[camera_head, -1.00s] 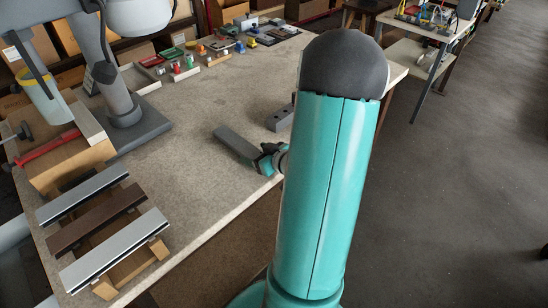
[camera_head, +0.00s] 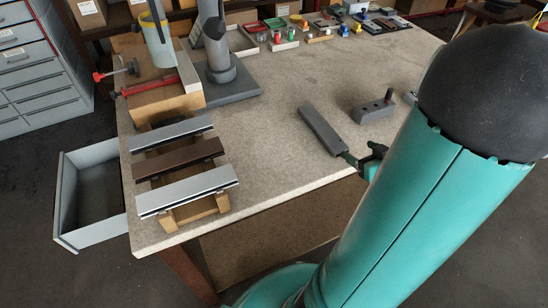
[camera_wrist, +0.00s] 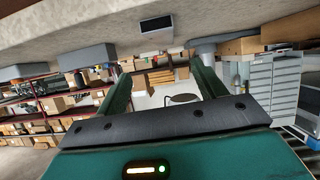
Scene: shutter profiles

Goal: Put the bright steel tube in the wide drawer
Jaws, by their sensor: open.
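Three long profiles lie side by side on a wooden rack at the table's left front in the head view. The front one (camera_head: 188,191) is bright silver, the middle one (camera_head: 178,158) is brown, and the back one (camera_head: 170,134) is duller silver-grey. The front one looks most like the bright steel tube. An open grey drawer (camera_head: 96,234) stands out left of the table, below its top. My gripper (camera_head: 358,160) is at the table's front edge, well right of the rack. In the wrist view its two green fingers (camera_wrist: 163,90) are apart with nothing held between them.
A dark grey bar (camera_head: 322,130) and a grey block (camera_head: 373,110) lie near my gripper. A wooden box (camera_head: 165,103) with red-handled clamps and a grey stand (camera_head: 222,75) are behind the rack.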

